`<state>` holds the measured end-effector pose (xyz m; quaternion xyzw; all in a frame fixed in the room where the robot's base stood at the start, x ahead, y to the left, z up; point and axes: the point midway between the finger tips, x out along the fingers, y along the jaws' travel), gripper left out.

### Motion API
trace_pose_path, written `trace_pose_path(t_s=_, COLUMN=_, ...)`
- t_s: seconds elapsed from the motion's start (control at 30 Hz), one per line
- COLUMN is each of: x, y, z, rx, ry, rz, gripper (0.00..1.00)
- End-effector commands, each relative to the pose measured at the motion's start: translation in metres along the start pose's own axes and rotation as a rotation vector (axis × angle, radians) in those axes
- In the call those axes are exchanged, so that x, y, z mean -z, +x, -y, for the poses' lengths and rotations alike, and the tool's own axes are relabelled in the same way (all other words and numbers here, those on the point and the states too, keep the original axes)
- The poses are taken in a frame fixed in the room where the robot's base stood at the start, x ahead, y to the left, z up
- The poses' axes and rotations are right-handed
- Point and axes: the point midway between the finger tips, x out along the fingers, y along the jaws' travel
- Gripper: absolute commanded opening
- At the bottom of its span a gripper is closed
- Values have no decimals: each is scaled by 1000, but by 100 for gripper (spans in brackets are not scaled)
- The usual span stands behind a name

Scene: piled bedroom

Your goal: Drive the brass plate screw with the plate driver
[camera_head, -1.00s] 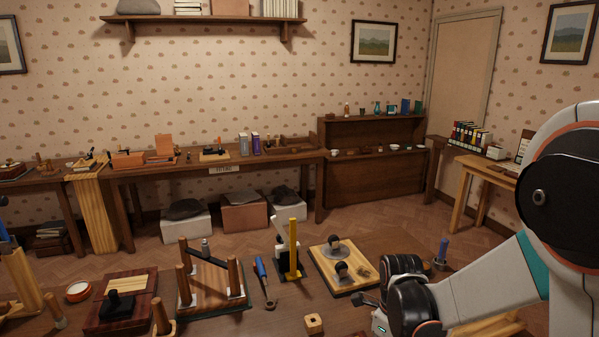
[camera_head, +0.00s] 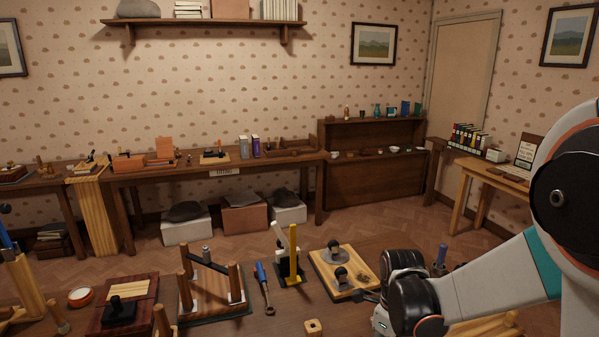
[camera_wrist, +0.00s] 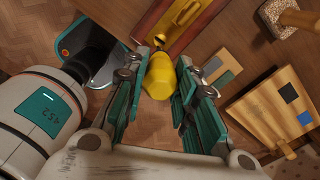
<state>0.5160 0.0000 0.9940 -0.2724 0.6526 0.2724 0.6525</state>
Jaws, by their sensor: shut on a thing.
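My gripper (camera_wrist: 160,72) shows in the wrist view with its teal fingers on both sides of a yellow, rounded thing (camera_wrist: 158,80), and it is shut on it. In the head view my gripper (camera_head: 368,296) is at the table's right, beside the pale wooden board (camera_head: 365,262) with two black knobs. The yellow thing is not visible there. I cannot make out the brass plate screw.
A small wooden block (camera_head: 312,327) lies in front. A blue-topped peg (camera_head: 441,256) stands behind my arm.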

Motion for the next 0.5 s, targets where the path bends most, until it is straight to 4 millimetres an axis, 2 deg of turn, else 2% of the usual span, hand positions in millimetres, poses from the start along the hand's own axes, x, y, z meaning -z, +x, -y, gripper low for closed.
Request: trace_pose_path(t_s=0.5, x=0, y=-25, z=0, rx=0, ry=0, rz=0, gripper=0)
